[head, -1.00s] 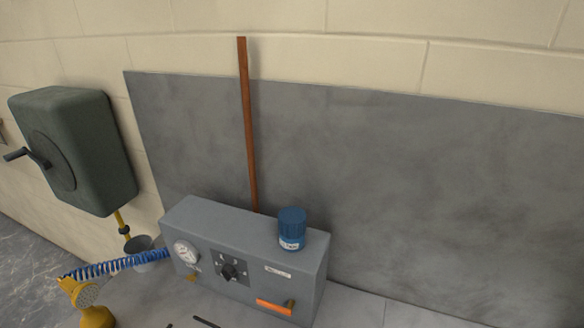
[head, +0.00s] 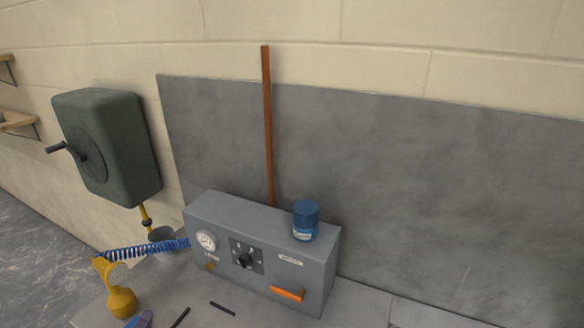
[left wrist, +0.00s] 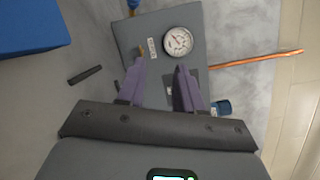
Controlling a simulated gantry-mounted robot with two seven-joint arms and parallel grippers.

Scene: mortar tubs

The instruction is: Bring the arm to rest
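My left gripper (left wrist: 160,72) shows in the left wrist view with its two purple fingers apart and nothing between them. It points toward the grey control box (left wrist: 205,45), whose gauge (left wrist: 178,41) lies past the fingertips. The rest of the left arm is out of that view. My right gripper is in neither view.
A blue-capped jar (head: 305,222) stands on the box, with a copper pipe (head: 268,130) behind. A blue coiled hose (head: 145,250) runs to a yellow nozzle (head: 122,301). Dark bars (head: 222,308) lie in front. A blue block (left wrist: 30,25) shows in the wrist view.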

